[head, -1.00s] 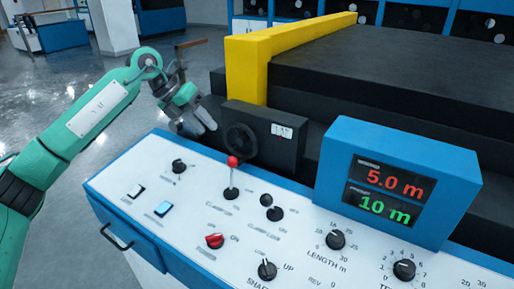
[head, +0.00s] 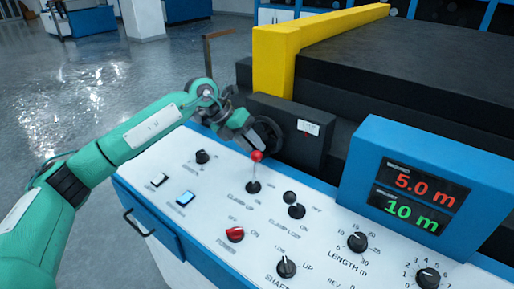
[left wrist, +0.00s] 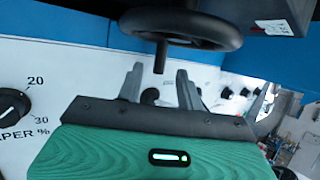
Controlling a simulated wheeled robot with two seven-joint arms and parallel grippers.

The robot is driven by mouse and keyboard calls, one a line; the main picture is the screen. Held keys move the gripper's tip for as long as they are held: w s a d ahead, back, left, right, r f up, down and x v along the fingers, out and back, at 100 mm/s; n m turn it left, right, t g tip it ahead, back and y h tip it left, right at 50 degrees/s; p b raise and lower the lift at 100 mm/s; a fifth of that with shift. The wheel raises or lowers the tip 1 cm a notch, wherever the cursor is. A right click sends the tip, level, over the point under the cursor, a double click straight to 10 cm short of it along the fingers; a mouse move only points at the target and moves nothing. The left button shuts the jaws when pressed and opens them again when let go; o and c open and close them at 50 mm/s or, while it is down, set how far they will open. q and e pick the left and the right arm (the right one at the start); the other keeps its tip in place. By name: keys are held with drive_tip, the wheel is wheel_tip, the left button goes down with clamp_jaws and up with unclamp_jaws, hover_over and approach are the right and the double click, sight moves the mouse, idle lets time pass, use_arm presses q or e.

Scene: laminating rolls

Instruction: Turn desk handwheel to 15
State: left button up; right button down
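The black handwheel (head: 270,134) sits on the front of a dark box (head: 312,128) with a small white label, behind the desk panel. My left gripper (head: 252,136) is at the wheel's left side and partly covers it in the head view. In the left wrist view, the wheel (left wrist: 185,27) is at the top, with its peg handle (left wrist: 160,58) pointing down. The two fingers of the left gripper (left wrist: 160,83) stand apart, and the peg's end lies between and just beyond their tips in the picture. I cannot tell whether they touch. The label is unreadable. My right gripper is not in view.
A red-topped lever (head: 256,157) stands on the white panel close to the left gripper. A display (head: 415,190) reads 5.0 m and 10 m. Several knobs and buttons spread over the panel. A yellow frame (head: 300,45) and black machine bed lie behind.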

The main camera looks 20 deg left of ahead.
use_arm(q)
drive_tip(key=shift+x, duration=1.45)
drive_tip(key=shift+c, duration=0.5)
